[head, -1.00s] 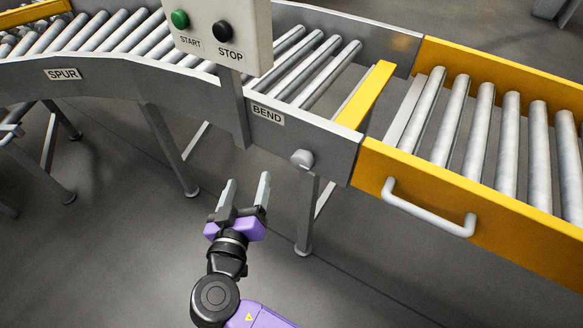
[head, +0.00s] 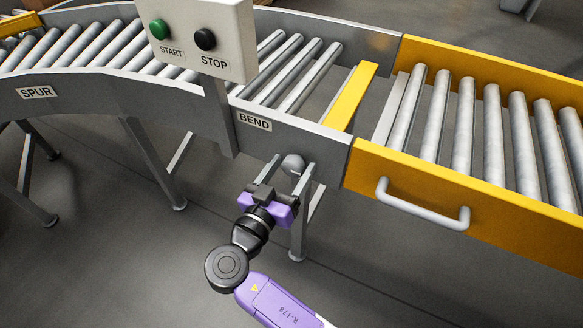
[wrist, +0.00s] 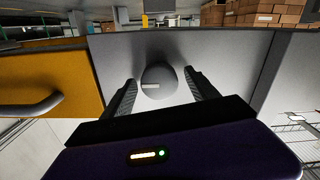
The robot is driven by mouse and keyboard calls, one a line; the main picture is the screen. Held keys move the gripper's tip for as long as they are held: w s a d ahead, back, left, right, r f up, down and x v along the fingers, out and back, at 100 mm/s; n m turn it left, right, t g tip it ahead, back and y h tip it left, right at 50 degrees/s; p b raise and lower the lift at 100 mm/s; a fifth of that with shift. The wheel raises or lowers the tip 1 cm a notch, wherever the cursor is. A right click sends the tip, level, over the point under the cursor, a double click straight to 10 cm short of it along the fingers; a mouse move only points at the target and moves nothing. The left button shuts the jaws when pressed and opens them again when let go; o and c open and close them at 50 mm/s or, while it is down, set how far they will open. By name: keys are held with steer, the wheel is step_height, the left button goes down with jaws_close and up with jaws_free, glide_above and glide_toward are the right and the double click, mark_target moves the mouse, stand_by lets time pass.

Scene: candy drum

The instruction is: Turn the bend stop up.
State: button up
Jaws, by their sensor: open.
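The round grey knob (head: 293,162) is on the side of the conveyor frame, right of the BEND label (head: 254,121). My gripper (head: 289,169) is open in front of it. In the wrist view the knob (wrist: 159,80) shows between the two fingertips, with a short pale mark lying nearly level on its face. I see a gap beside the knob on both sides; whether either finger touches it I cannot tell. A yellow bar (head: 351,96) lies across the end of the bend, past its last roller.
A yellow-sided roller section (head: 440,188) with a grey handle (head: 422,207) is at the right, across a gap from the bend. A START/STOP box (head: 203,38) stands above the bend on a post. A support leg (head: 298,235) is below the knob.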

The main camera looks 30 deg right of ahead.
steer(key=shift+w+d, duration=0.1)
steer(key=shift+d, duration=0.05)
steer(key=shift+c, duration=0.5)
steer(key=c, duration=1.3)
steer(key=shift+o, duration=0.2)
